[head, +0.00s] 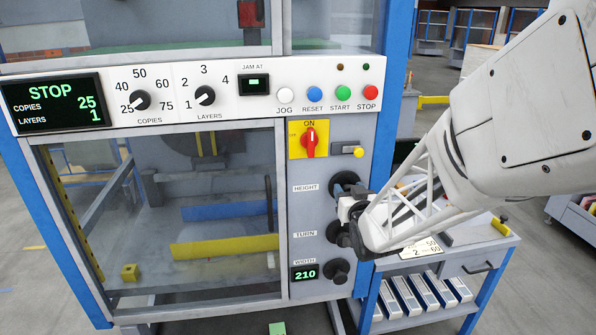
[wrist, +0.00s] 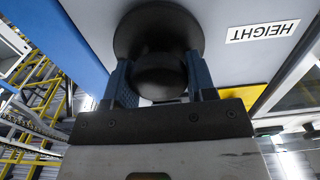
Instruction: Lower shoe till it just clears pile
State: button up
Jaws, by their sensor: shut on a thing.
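The black HEIGHT knob (head: 343,181) is on the grey control panel, right of its label; it also shows large in the wrist view (wrist: 158,38). My gripper (wrist: 160,78) has its two blue fingers on either side of this knob and is shut on it. In the head view my gripper (head: 351,208) partly covers the knob. Behind the clear door, a yellow bar (head: 224,247) and a blue bar (head: 225,211) lie across the chamber floor. I cannot tell which part is the shoe, and no pile can be made out.
The TURN knob (head: 333,231) and WIDTH knob (head: 338,271) sit close below; the width display (head: 305,273) reads 210. The red switch (head: 310,142) points to ON. The main display (head: 52,103) reads STOP, copies 25, layers 1. A cart (head: 480,255) stands at right.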

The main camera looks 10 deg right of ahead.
jog(key=shift+m, duration=0.5)
jog(key=m, duration=0.4)
jog(key=shift+d, duration=0.1)
jog(key=shift+m, duration=1.9)
jog(key=o, duration=0.9)
jog(key=shift+f, duration=0.1)
jog(key=s, duration=0.7)
jog(key=shift+s, duration=0.4)
